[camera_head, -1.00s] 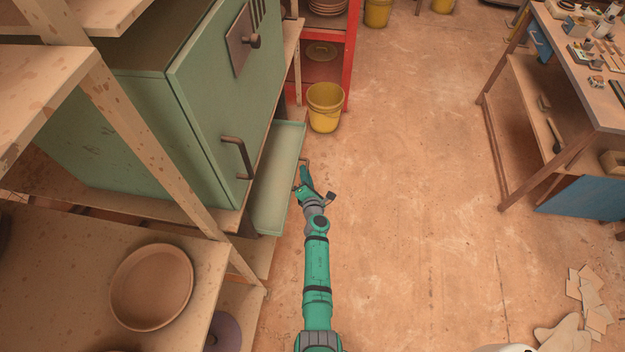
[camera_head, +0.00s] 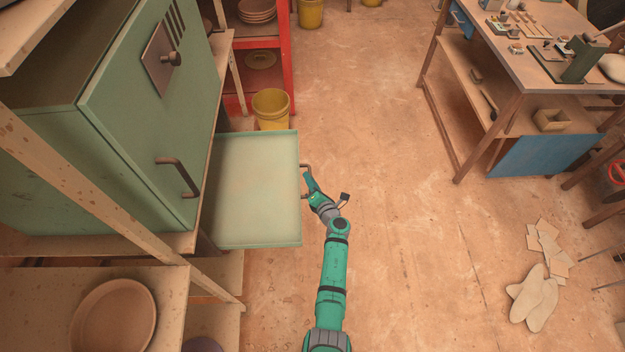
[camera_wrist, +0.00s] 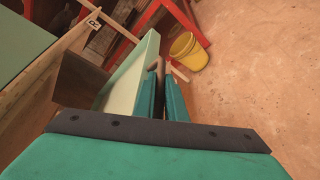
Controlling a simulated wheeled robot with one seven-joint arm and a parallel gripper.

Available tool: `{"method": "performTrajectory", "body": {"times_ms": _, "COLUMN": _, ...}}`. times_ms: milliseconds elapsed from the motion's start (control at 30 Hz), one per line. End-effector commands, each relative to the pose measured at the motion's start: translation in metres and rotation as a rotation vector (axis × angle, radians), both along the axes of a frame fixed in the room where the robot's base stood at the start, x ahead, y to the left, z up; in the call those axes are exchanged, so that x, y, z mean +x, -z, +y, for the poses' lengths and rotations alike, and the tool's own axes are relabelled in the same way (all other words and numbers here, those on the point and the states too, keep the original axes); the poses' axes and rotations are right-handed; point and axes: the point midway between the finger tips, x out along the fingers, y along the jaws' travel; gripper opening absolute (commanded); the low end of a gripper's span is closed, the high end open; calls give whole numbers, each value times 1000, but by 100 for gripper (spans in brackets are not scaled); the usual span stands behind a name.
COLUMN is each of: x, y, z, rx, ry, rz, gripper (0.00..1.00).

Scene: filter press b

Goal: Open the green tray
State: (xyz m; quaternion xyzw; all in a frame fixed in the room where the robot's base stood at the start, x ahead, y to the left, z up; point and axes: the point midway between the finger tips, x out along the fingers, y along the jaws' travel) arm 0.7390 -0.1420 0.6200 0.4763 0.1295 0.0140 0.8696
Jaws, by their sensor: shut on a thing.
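The green tray (camera_head: 252,190) is a shallow pale-green drawer under the green cabinet (camera_head: 140,120). It sticks well out to the right of the cabinet, and its bare inside shows empty. My gripper (camera_head: 306,184) is at the tray's right front edge, shut on the tray's handle (camera_head: 304,167). In the wrist view the tray (camera_wrist: 128,75) lies left of my fingers (camera_wrist: 163,95), which close around the handle (camera_wrist: 160,68). The part of the handle between the fingers is hidden.
A yellow bucket (camera_head: 271,108) stands on the floor just behind the tray. A wooden shelf with a bowl (camera_head: 113,316) is at the lower left. A workbench (camera_head: 540,75) stands at the right.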

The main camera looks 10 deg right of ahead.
Motion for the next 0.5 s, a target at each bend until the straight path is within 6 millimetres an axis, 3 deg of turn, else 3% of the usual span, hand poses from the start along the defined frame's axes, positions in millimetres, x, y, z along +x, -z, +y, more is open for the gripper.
{"method": "performTrajectory", "body": {"times_ms": 433, "x": 1, "y": 1, "z": 3, "rx": -2, "ry": -7, "rz": 3, "gripper": 0}}
{"method": "performTrajectory", "body": {"times_ms": 467, "x": 1, "y": 1, "z": 3, "rx": -2, "ry": -7, "rz": 3, "gripper": 18}}
{"method": "performTrajectory", "body": {"times_ms": 500, "x": 1, "y": 1, "z": 3, "rx": -2, "ry": -7, "rz": 3, "gripper": 18}}
